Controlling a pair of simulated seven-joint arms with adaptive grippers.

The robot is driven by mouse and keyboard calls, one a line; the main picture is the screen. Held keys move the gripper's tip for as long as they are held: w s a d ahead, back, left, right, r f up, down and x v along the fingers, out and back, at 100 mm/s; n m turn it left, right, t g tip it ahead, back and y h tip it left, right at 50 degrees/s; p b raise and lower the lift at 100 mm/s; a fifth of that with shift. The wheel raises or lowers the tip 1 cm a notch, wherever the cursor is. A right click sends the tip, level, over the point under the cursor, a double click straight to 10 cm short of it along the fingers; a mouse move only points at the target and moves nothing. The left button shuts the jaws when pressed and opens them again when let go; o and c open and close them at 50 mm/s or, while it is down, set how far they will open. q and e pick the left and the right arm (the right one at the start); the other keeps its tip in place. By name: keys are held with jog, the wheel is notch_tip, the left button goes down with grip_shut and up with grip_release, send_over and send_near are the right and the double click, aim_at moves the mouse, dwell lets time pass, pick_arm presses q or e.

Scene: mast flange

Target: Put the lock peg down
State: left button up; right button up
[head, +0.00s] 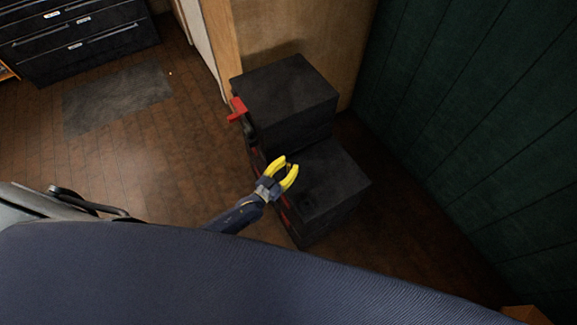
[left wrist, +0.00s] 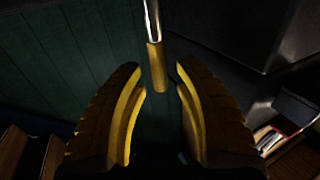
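My left gripper (head: 288,164) has yellow fingers and is over the lower step of a black two-step block in the head view. Its fingers are apart. In the left wrist view, a slim rod with a shiny metal shaft and a brass-coloured end, likely the lock peg (left wrist: 157,66), lies between the fingertips (left wrist: 158,68). A gap shows on each side of it, so the fingers do not look closed on it. I cannot tell what the peg rests on. I cannot make it out clearly in the head view. My right gripper is not in view.
The black block has a taller rear step (head: 287,88) and a lower front step (head: 335,182). A red part (head: 238,109) sticks out at its left side. A dark green wall (head: 470,130) stands to the right. Brown floor (head: 150,165) is open to the left, before black drawers (head: 80,45).

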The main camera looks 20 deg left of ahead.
pick_arm(q)
jog(key=v, duration=1.2)
jog(key=s+a+f+g+y, duration=0.2)
jog(key=s+f+g, duration=0.2)
jog(key=s+f, duration=0.6)
jog(key=s+a+f+g+y, duration=0.2)
jog(key=s+f+g, duration=0.35)
jog(key=f, duration=0.85)
jog(key=s+f+g+y, duration=0.1)
jog(key=s+f+g, duration=0.2)
jog(key=s, duration=0.9)
jog(key=s+a+f+g+y, duration=0.1)
jog(key=s+f+g, duration=0.2)
jog(key=s, duration=1)
notch_tip(320, 180, down, 3)
jog(key=shift+s+a+f, duration=0.2)
jog(key=shift+w, duration=0.1)
